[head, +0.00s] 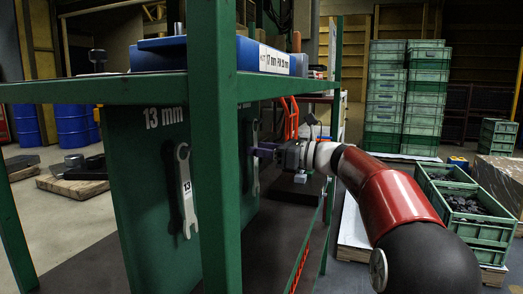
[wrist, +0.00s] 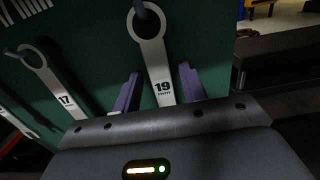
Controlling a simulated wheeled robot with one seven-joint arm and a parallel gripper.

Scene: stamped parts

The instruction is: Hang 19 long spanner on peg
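The 19 spanner (wrist: 158,65), pale with a black "19", is at the green panel in the wrist view. Its ring end is around a dark peg (wrist: 148,14) at the top of the picture. My gripper (wrist: 159,72) is open, with one purple finger on each side of the spanner's handle and gaps between. The handle's lower end is hidden behind my gripper body. In the head view my gripper (head: 264,152) is at the panel, beside a spanner (head: 254,168) partly hidden by a green post.
A 17 spanner (wrist: 62,90) hangs left of the 19 in the wrist view. A 13 mm spanner (head: 185,190) hangs on the green panel (head: 145,200). The green frame post (head: 215,150) stands in front. A blue case (head: 200,56) lies above. Green crates (head: 460,200) are at right.

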